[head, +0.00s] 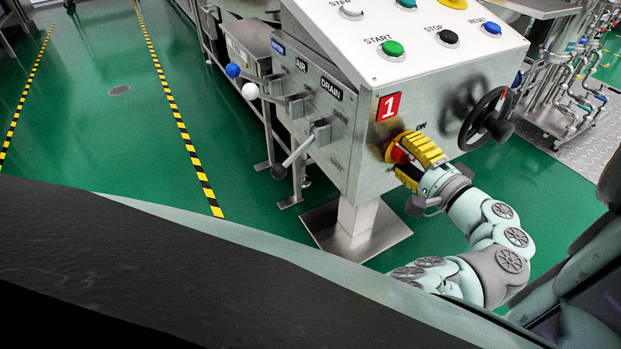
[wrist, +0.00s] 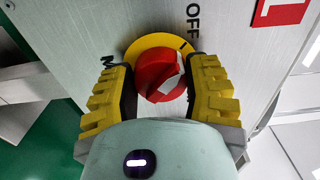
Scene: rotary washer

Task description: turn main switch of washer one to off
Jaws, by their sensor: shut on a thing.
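The main switch is a red rotary knob (wrist: 158,75) on a yellow round plate (wrist: 150,46), set in the steel panel of washer one (head: 365,155). An OFF label (wrist: 193,20) stands above and right of the knob, and a partly hidden label begins with M at its left. A white mark on the knob lies on its right side, below the plate's dark tick near OFF. My gripper (head: 402,158) has its yellow fingers on both sides of the knob, shut on it. The fingers hide part of the plate and labels in both views.
A red number 1 sign (head: 388,106) sits above the switch. A black handwheel (head: 485,118) is close to the right of my gripper. Valve levers (head: 298,150) stick out at the left, and buttons (head: 390,49) sit on the top panel. The green floor at left is open.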

